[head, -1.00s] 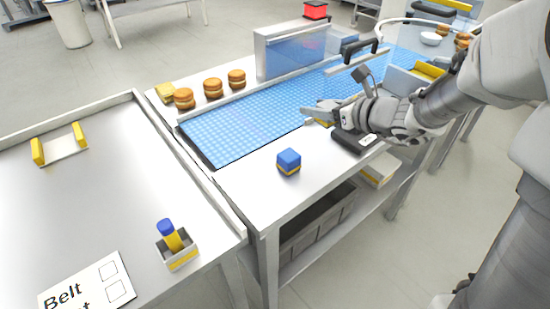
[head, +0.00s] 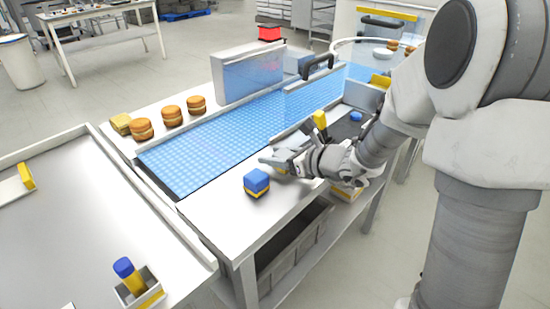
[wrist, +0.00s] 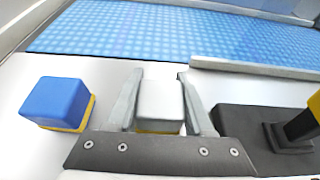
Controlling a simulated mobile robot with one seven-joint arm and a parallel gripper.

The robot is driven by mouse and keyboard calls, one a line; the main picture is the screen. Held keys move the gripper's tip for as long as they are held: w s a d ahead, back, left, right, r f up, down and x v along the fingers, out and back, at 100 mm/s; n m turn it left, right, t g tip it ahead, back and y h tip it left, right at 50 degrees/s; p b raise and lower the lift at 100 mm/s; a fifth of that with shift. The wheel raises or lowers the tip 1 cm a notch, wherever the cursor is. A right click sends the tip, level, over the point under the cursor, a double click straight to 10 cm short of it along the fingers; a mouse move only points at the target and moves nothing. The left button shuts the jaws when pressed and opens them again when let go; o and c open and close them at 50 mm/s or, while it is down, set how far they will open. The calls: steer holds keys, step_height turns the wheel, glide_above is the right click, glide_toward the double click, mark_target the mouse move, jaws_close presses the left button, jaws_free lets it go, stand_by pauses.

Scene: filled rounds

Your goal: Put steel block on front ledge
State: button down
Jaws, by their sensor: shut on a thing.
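The steel block (wrist: 160,102) is pale silver with a yellow base and sits between my gripper's two fingers in the wrist view. My gripper (wrist: 160,76) is shut on it. In the head view my gripper (head: 270,160) is low over the front ledge (head: 222,208), just behind and right of a blue block. The steel block is mostly hidden there by the fingers. I cannot tell whether its base touches the ledge. The ledge also shows as a white surface in the wrist view (wrist: 20,90).
The blue block (head: 256,182) with a yellow base stands on the ledge, left of my gripper in the wrist view (wrist: 55,102). The blue belt (head: 205,155) runs behind. A dark device with a yellow lever (head: 320,119) is close right. The ledge left of the blue block is clear.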

steer(key=shift+r, duration=0.1)
steer(key=shift+c, duration=1.4)
jaws_free()
